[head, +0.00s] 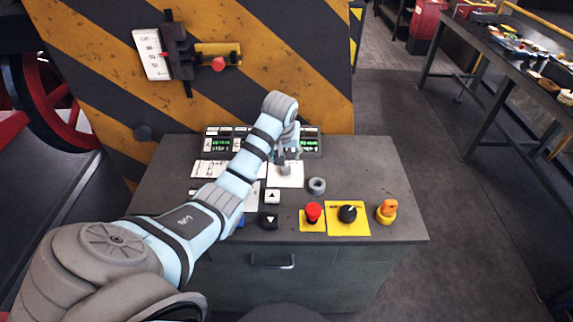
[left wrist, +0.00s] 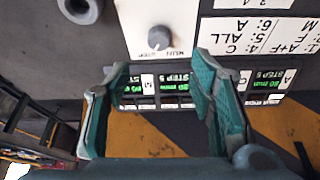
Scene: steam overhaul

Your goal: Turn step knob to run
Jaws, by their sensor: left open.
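The step knob (left wrist: 159,38) is a grey round knob on a white plate (left wrist: 128,22) with printed lettering at its edge, upside down in the left wrist view. In the head view the white plate (head: 287,180) lies on the grey cabinet top, and my gripper partly covers the knob. My left gripper (head: 286,165) is over the far part of this plate. In the left wrist view my left gripper (left wrist: 155,80) has its two teal fingers wide apart with nothing between them; the knob shows just beyond the fingertips. I cannot tell the exact gap. My right gripper is out of view.
Green-lit displays (head: 310,143) stand behind the plate. A grey ring (head: 317,185), arrow buttons (head: 271,197), a red button (head: 313,211), a black selector (head: 347,213) and an orange switch (head: 386,211) sit nearer. A striped panel (head: 300,60) rises behind.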

